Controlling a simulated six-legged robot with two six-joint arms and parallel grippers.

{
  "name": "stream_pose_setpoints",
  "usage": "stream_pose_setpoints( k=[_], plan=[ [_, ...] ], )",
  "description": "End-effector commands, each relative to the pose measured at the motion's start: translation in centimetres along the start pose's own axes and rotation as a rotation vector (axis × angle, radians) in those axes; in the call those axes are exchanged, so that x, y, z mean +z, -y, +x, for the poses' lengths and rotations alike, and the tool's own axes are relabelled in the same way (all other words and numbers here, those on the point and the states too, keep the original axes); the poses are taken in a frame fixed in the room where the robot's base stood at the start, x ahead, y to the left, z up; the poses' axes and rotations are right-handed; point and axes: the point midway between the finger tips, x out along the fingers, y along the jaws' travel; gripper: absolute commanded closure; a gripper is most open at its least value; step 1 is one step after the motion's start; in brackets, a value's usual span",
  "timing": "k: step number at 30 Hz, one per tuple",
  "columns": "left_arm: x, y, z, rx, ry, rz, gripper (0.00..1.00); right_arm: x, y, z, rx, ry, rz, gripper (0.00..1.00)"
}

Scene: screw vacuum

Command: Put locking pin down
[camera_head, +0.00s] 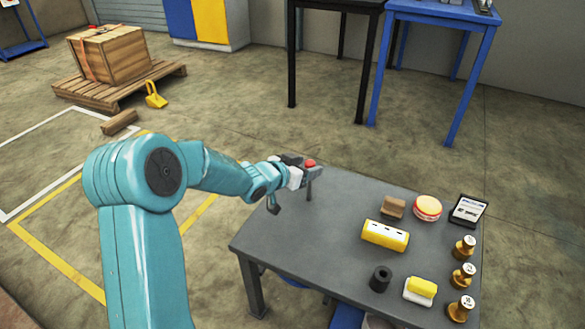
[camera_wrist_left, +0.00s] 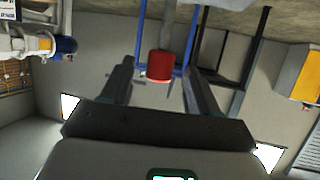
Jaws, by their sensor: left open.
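My left gripper (camera_head: 298,178) is over the far left corner of the grey table (camera_head: 285,228), with its jaws open. A small red cap (camera_head: 310,163), seemingly the locking pin's head, shows at its fingers. In the left wrist view the red cap (camera_wrist_left: 159,66) appears between the two spread fingers, with a gap visible on both sides. A grey shape lies behind the cap; I cannot tell whether it is the pin's shaft. Whether the pin touches the table is hidden. My right gripper is not in view.
The table's right side holds a yellow block (camera_head: 385,235), a brown block (camera_head: 393,207), a red-and-cream round item (camera_head: 427,207), a tablet (camera_head: 468,210), a black cylinder (camera_head: 380,278), a yellow-and-white item (camera_head: 420,290) and brass weights (camera_head: 463,275). The table's left part is mostly clear.

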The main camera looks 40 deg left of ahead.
Motion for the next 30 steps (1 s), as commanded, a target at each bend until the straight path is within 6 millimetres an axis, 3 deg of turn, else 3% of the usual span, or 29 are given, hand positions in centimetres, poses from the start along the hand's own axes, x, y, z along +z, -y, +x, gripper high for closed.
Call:
stream_pose_setpoints(
  k=[6,12,18,30],
  plan=[
    [-0.5,0.1,-5.5,-0.003,-0.001,-0.001,0.4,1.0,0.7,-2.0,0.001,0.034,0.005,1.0],
    [-0.3,0.1,-9.0,-0.002,0.0,-0.001,0.4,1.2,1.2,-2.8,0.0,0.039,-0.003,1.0],
    [-0.1,0.0,-10.1,0.0,-0.001,0.0,0.4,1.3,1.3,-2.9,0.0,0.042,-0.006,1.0],
    [0.0,0.0,-10.1,0.001,-0.001,0.0,0.4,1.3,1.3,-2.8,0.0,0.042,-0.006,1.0]
  ],
)
